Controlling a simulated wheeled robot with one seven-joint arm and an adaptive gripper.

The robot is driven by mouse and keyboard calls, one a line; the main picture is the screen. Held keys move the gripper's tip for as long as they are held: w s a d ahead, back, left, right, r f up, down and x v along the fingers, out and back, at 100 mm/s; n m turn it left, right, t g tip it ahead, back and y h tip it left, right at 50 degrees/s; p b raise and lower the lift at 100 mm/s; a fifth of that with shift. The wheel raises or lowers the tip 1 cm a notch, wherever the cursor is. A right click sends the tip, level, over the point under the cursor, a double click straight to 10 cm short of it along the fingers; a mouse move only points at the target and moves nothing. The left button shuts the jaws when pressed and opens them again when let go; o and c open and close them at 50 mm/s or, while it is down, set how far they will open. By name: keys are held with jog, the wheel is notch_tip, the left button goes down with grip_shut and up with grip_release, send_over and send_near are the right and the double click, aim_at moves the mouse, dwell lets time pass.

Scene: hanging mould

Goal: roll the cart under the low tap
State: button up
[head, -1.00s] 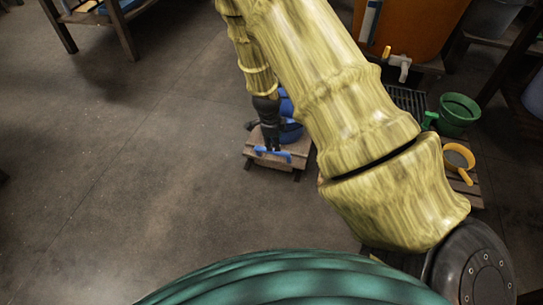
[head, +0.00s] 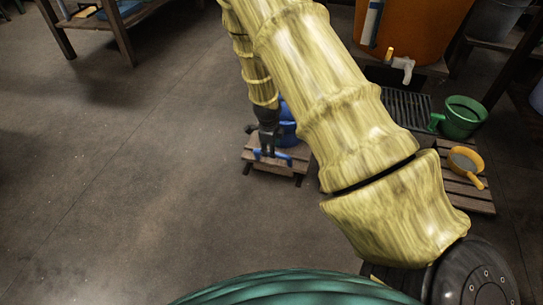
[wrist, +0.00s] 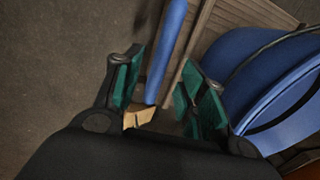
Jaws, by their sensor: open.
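The cart (head: 249,157) is a low wooden slatted platform on the floor in the middle of the head view. It has a blue bar handle (head: 283,157) at its near edge and carries a blue bucket (head: 288,131). My gripper (head: 268,150) is open at the handle. In the wrist view the blue bar (wrist: 170,45) runs between the spread fingers (wrist: 162,58), and the bucket (wrist: 240,65) is to the right. The low tap (head: 405,68) is pale and sits on an orange barrel (head: 420,30), behind and right of the cart. My arm hides part of the bucket and cart.
A dark grate (head: 406,106) lies below the tap. A wooden table (head: 117,22) is at the back left. The floor on the left is clear.

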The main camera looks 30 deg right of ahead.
jog(key=shift+w+d+f+b, duration=0.15)
jog(key=shift+f+b, duration=0.25)
jog(key=shift+f, duration=0.55)
jog(key=shift+w+d+f+b, duration=0.15)
jog(key=shift+f+b, duration=0.25)
jog(key=shift+f, duration=0.55)
grip_shut()
